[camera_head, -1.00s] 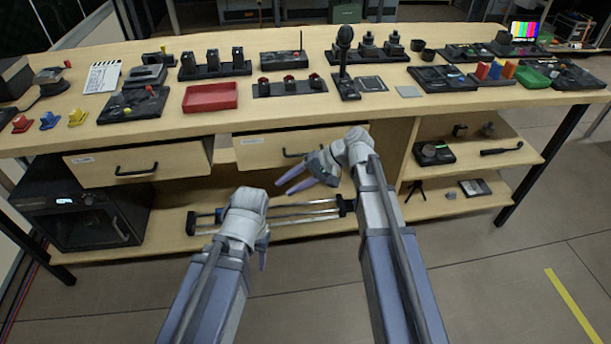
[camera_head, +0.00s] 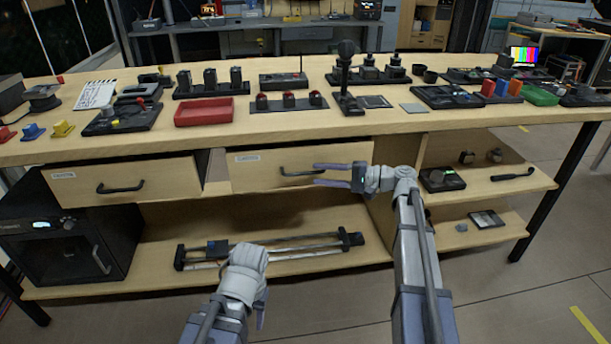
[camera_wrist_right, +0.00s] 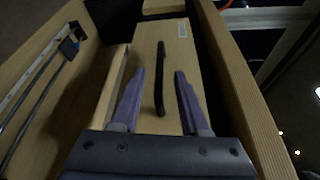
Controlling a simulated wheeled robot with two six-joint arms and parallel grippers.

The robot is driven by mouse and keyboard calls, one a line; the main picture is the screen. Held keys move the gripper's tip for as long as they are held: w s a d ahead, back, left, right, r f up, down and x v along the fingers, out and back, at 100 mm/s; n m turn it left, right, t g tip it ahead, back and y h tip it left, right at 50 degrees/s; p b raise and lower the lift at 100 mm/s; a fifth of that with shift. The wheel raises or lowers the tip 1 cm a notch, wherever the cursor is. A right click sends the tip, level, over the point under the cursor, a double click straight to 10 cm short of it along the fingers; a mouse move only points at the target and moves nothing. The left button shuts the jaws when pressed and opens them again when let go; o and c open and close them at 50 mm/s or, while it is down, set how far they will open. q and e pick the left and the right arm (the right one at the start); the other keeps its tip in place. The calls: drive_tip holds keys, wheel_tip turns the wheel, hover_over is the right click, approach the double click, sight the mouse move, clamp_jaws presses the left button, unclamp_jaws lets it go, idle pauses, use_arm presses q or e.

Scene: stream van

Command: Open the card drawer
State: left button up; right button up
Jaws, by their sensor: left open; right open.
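Two pale wooden drawers hang under the tabletop, the left one (camera_head: 150,178) and the right one (camera_head: 265,175). Each has a black bar handle and a white label too small to read, so I cannot tell which is the card drawer. My right gripper (camera_head: 318,174) is open at the right end of the right drawer's handle (camera_head: 290,172). In the right wrist view, the dark handle (camera_wrist_right: 160,85) appears between the two open purple fingers (camera_wrist_right: 159,75) of my right gripper; contact cannot be told. My left gripper (camera_head: 262,308) is low in front of the lower shelf, away from both drawers, fingers pointing down.
The tabletop holds a red tray (camera_head: 205,112), button boxes, a microphone and several devices near its front edge. A slider rail (camera_head: 290,248) lies on the lower shelf. A black cabinet (camera_head: 70,245) stands at the left. Side shelves (camera_head: 500,186) hold small gear.

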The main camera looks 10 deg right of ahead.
sight(310, 173)
drive_tip(key=shift+x, duration=2.55)
drive_tip(key=shift+c, duration=0.2)
clamp_jaws()
